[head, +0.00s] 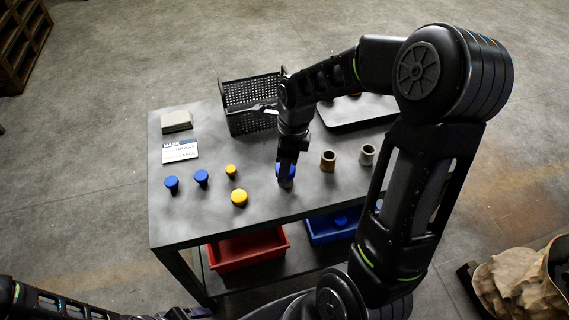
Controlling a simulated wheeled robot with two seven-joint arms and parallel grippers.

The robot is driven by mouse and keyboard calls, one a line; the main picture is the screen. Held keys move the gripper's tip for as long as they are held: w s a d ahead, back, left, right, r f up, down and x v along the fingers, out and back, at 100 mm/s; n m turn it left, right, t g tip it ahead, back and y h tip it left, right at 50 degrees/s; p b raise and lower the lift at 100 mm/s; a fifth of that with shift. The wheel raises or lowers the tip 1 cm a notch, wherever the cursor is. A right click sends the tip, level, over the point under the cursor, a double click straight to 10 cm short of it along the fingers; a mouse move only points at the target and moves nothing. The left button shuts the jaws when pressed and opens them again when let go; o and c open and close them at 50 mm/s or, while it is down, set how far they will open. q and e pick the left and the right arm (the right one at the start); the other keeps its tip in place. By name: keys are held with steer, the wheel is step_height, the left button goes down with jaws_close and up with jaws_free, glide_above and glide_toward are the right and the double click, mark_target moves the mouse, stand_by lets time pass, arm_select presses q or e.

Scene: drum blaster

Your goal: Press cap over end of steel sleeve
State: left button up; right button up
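My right gripper (287,178) points straight down over the table, right at a blue cap (279,170). Its fingers cover the middle of the cap, so I cannot tell whether they grip it or only touch it. A small grey piece, perhaps a steel sleeve (286,184), shows just below the cap; the contact between them is hidden. A brown sleeve (328,161) and a grey steel sleeve (367,154) stand upright and uncapped to the right. My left gripper (197,313) is at the bottom edge, below the table and mostly cut off.
Blue plugs (171,184) (202,177), a small yellow plug (231,170) and a larger yellow cap (239,197) stand at left. Red (250,252) and blue bins (322,231) sit below.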

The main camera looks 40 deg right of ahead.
steer(key=shift+f, duration=0.25)
stand_by(0.3)
steer(key=o, duration=1.4)
steer(key=shift+o, duration=0.5)
steer(key=o, duration=0.4)
steer(key=shift+c, duration=0.2)
steer(key=shift+r, duration=0.1)
steer(key=shift+r+p, duration=2)
steer(key=shift+r, duration=0.45)
